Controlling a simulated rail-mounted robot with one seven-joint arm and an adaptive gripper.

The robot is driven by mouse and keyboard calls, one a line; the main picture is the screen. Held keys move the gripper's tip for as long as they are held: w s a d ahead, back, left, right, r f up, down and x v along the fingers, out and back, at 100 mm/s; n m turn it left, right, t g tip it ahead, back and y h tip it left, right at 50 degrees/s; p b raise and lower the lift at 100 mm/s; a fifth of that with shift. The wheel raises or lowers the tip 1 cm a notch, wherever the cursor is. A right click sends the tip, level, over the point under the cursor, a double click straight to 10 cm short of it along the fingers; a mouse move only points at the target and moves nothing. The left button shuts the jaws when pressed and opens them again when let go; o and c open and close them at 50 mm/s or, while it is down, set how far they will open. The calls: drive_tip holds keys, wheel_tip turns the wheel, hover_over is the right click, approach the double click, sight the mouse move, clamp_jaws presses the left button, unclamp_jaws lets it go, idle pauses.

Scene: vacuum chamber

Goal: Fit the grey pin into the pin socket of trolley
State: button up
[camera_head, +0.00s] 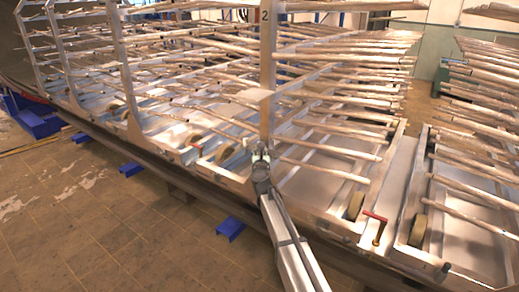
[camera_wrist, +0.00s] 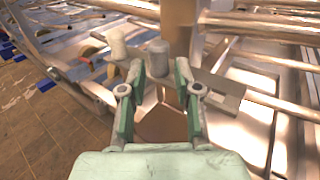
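The trolley is a metal rack frame whose upright post, marked 2 (camera_head: 267,62), rises at the centre of the head view. My gripper (camera_head: 261,158) is at the foot of this post. In the wrist view, my gripper (camera_wrist: 159,70) has its two green-padded fingers spread apart. A grey cylinder (camera_wrist: 158,58), which looks like the grey pin, stands upright just beyond and between the fingertips, with a gap on both sides. A paler upright cylinder (camera_wrist: 117,46) stands to its left. I cannot make out the pin socket for certain.
Long metal rods (camera_head: 330,90) stick out in layers over the trolley. The post (camera_wrist: 180,30) rises close behind the cylinder, and a metal block (camera_wrist: 222,90) lies right of the fingers. A red handle (camera_head: 375,216) is on the right. The tiled floor (camera_head: 80,220) at left is mostly clear.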

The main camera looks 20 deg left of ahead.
drive_tip(key=p+x, duration=0.1)
drive_tip(key=x, duration=0.3)
drive_tip(key=shift+w+a+f, duration=0.1)
drive_tip(key=shift+w+a, duration=0.15)
drive_tip(key=shift+w, duration=0.05)
clamp_jaws()
